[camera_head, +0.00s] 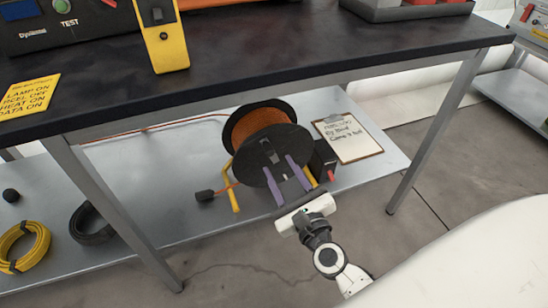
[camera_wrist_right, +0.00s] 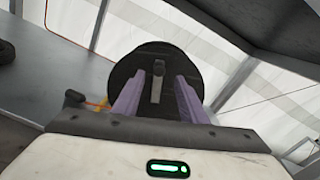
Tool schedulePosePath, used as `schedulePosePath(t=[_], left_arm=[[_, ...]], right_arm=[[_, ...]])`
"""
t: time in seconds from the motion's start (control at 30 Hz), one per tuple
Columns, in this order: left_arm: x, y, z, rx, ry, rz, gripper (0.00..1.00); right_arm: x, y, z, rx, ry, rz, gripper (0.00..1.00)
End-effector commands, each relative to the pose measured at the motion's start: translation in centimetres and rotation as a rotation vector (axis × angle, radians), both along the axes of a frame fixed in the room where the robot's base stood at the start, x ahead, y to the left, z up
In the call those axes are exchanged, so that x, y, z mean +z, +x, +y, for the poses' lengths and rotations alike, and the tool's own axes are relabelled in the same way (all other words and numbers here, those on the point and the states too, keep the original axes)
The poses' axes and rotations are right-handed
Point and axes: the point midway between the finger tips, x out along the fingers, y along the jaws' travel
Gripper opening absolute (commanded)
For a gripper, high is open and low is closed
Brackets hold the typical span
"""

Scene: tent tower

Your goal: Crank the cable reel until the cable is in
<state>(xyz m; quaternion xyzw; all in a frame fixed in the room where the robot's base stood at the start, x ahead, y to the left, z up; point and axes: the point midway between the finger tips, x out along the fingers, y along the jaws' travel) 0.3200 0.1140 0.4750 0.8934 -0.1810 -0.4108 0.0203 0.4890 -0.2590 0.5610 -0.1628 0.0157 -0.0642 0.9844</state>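The cable reel (camera_head: 238,126) stands on the low shelf under the bench, wound with orange cable and carrying a black disc (camera_head: 252,152) on its near side. A grey crank piece (camera_wrist_right: 157,82) shows on that disc in the right wrist view. My right gripper (camera_head: 278,163) has two purple fingers, spread apart in front of the disc. In the right wrist view the crank piece appears between the fingers (camera_wrist_right: 161,80), with gaps beside it; contact cannot be told. A black cable end (camera_head: 205,196) lies left of the reel. My left gripper is out of view.
The dark bench top (camera_head: 300,52) overhangs the shelf (camera_head: 150,190), with a metal leg (camera_head: 440,130) at right. A clipboard (camera_head: 347,138) lies right of the reel. A yellow cable coil (camera_head: 25,246) and a black coil (camera_head: 92,225) lie at left.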

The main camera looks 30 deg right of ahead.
Motion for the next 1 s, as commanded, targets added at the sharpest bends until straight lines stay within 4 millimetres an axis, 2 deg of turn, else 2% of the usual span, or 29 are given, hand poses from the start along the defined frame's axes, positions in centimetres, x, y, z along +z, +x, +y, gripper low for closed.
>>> schedulePosePath(t=[0.03, 0.13, 0.37, 0.57, 0.67, 0.83, 1.0], left_arm=[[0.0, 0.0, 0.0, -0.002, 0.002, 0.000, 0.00], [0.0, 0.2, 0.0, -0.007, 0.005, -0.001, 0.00], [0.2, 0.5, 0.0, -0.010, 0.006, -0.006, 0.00], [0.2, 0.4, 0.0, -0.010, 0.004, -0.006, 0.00], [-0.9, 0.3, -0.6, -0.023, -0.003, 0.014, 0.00], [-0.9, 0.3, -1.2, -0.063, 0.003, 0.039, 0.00], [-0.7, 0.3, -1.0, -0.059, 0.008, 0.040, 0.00]], right_arm=[[-0.1, -1.0, 0.2, 0.003, -0.001, 0.002, 0.39], [-0.1, -2.2, 0.3, 0.002, -0.002, 0.002, 0.39], [0.0, -3.3, 0.4, 0.000, 0.000, 0.000, 0.39], [0.0, -3.2, 0.4, 0.000, 0.000, 0.000, 0.38], [-0.5, -2.7, 0.4, 0.000, 0.053, -0.013, 0.38], [-0.1, -2.0, 0.4, 0.005, 0.134, -0.030, 0.38], [0.1, -0.1, 0.1, 0.003, 0.134, -0.030, 0.38]])
